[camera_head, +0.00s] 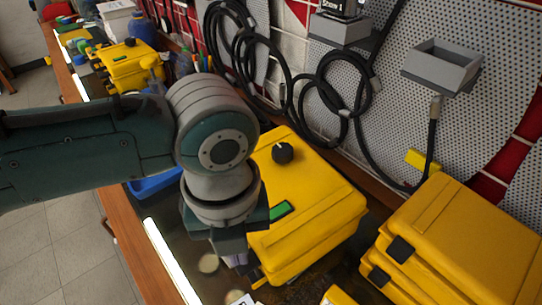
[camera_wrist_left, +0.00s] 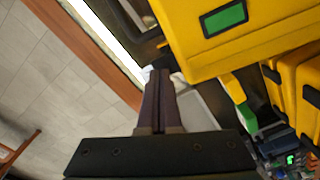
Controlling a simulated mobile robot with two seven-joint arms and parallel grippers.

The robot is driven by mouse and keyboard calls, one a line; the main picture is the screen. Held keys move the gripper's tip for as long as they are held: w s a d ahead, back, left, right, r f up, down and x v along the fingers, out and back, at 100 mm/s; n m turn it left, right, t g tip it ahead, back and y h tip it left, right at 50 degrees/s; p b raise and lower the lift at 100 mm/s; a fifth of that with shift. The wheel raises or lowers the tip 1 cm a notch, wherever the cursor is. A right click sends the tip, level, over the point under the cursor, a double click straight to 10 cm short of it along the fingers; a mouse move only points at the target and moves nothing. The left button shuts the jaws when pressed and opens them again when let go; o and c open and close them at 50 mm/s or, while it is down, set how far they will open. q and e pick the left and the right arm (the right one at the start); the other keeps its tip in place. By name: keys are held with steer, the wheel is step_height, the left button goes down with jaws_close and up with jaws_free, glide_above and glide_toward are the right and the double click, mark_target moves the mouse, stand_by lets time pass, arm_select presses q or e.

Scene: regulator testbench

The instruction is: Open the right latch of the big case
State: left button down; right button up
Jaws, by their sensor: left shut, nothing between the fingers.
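A big yellow case (camera_head: 305,190) with a black knob (camera_head: 283,152) on its lid lies on the bench in the middle of the head view.
Stacked yellow cases (camera_head: 460,240) with black latches stand at the right. A bright light strip (camera_head: 170,262) runs along the bench's wooden front edge. Black cables (camera_head: 345,95) hang on the perforated wall panel behind. More yellow cases (camera_head: 130,65) lie at the far left.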

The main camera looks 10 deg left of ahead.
arm_select(q)
steer(key=shift+f+b, duration=0.6)
steer(key=shift+f, duration=0.2)
